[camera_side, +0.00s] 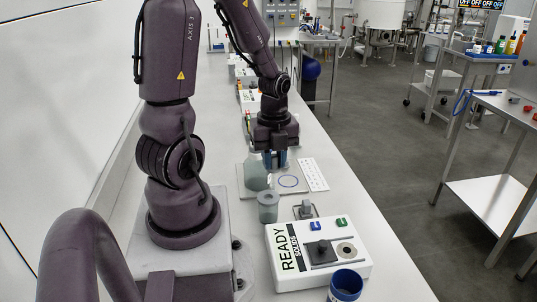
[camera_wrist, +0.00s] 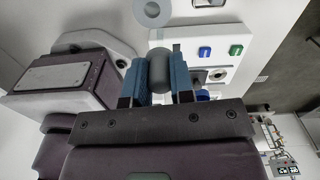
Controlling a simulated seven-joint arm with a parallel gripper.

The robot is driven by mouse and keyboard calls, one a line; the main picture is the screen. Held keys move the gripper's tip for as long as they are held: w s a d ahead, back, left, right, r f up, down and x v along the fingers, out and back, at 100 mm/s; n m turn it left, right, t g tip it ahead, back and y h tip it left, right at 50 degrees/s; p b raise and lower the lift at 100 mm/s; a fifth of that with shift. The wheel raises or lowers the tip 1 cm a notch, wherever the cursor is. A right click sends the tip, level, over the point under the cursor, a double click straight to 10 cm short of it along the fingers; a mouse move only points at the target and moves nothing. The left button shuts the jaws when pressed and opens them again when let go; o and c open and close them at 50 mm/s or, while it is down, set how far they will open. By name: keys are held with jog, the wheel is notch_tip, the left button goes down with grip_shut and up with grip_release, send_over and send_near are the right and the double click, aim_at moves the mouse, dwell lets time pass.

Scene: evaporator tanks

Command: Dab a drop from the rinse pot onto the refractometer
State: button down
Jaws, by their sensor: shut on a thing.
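The refractometer (camera_side: 283,275) is a white box whose display reads READY, with blue and green buttons, a dark block and a round metal well (camera_side: 346,249) on top. It also shows in the wrist view (camera_wrist: 232,60). My gripper (camera_side: 275,163) is shut, its blue fingers on a dark grey rounded piece (camera_wrist: 160,70), over the bench behind the refractometer. The lower end of the held piece is hidden. A blue-rimmed pot (camera_side: 345,284) stands at the refractometer's front corner. A grey cylinder (camera_side: 268,207) with a round opening stands behind it. I cannot tell which is the rinse pot.
A pale mat with a blue ring (camera_side: 288,181) lies below my gripper, with a translucent bottle (camera_side: 255,176) on its left and a white dotted card (camera_side: 314,174) on its right. A small grey stand (camera_side: 305,210) is behind the refractometer. The bench's right strip is clear.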

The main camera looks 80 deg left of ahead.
jog(key=w+d+f+m, duration=0.1)
jog(key=w+d+m, duration=0.4)
jog(key=w+d, duration=0.8)
jog(key=d, duration=0.3)
jog(key=shift+d+f, duration=0.15)
jog(key=shift+f, duration=0.2)
jog(key=shift+f, duration=1.65)
